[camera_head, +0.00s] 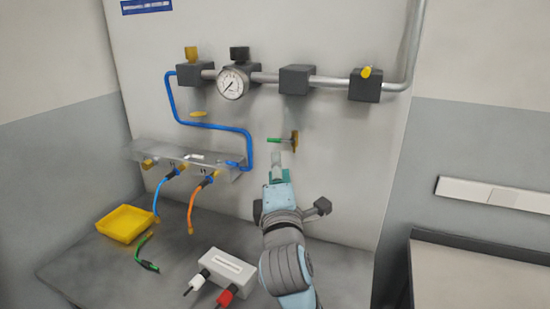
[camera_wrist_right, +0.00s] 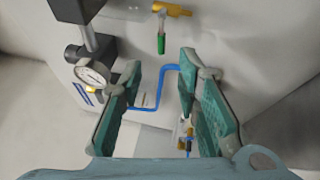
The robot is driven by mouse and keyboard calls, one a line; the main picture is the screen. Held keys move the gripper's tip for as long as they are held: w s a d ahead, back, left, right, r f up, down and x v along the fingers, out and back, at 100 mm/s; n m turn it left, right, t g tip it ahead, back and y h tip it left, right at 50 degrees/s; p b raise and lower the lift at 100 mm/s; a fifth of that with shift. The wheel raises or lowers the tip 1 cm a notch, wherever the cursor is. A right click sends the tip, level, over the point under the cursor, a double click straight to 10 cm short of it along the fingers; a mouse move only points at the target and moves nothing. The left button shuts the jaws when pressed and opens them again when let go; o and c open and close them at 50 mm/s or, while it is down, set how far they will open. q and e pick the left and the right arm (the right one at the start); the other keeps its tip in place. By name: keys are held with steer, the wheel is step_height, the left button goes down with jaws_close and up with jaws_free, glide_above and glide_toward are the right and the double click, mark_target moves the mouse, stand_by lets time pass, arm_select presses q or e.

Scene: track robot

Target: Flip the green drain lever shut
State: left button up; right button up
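The green drain lever (camera_head: 274,140) sticks out to the left from a small brass-yellow fitting (camera_head: 295,140) on the wall panel, roughly level. In the right wrist view the green lever (camera_wrist_right: 161,43) hangs below the yellow fitting (camera_wrist_right: 172,10), near the top of the picture. My right gripper (camera_head: 278,162) is just below the lever in the head view, apart from it. In the right wrist view my right gripper (camera_wrist_right: 158,85) has its two teal fingers spread wide with nothing between them; the lever is beyond the fingertips. My left gripper is not in view.
A pipe with dark valve blocks (camera_head: 295,79) and a gauge (camera_head: 232,83) runs above. A blue tube (camera_head: 210,126) and a metal shelf (camera_head: 180,153) are left. A yellow tray (camera_head: 124,224) and a white box (camera_head: 227,268) stand on the bench. The panel right of the lever is clear.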

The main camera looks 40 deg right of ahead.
mark_target(275, 142)
steer(key=x, duration=1.1)
steer(key=shift+w, duration=0.1)
steer(key=shift+w+d, duration=0.25)
steer(key=shift+w, duration=0.25)
steer(key=shift+c, duration=0.6)
jaws_close()
